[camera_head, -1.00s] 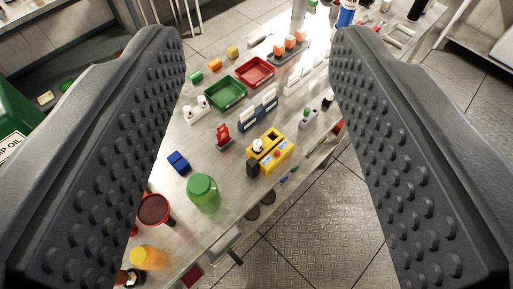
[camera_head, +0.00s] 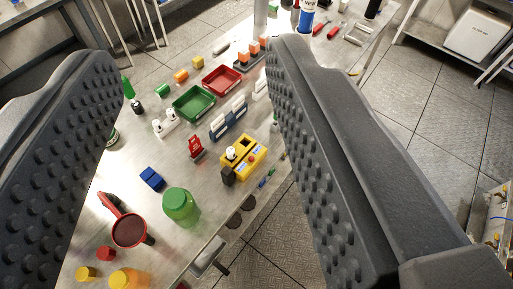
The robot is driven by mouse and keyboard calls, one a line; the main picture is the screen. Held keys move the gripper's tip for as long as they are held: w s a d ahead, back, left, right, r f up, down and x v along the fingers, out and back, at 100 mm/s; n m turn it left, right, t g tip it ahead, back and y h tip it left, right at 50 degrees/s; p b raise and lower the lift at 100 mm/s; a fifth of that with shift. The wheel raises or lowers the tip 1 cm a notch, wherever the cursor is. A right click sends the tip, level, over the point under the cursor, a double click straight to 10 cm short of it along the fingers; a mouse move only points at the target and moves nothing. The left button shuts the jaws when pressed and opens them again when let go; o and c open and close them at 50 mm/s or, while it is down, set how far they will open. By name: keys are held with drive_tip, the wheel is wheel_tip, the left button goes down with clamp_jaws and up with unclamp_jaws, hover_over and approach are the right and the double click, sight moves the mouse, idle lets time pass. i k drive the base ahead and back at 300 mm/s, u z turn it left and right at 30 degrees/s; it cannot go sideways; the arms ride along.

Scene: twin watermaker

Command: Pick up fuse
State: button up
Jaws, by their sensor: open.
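My gripper (camera_head: 192,62) is open and empty, its two dark studded fingers spread on either side of the bench (camera_head: 170,145). No part can be named a fuse with certainty. White cylindrical pieces stand in a blue holder (camera_head: 228,124) near the middle of the bench. Two white knobbed pieces (camera_head: 165,124) stand left of it. A white-topped piece sits on a yellow box (camera_head: 246,160). All these lie beyond and below the fingers in the picture, apart from them. The right finger hides part of the bench's right side.
A green tray (camera_head: 193,116) and a red tray (camera_head: 222,92) lie mid-bench. Orange blocks (camera_head: 252,49) stand behind. Open tiled floor lies right.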

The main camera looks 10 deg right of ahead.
sight(230, 152)
drive_tip(key=k, duration=1.3)
drive_tip(key=z, duration=0.5)
drive_tip(key=i, duration=1.65)
drive_tip(key=u, duration=0.3)
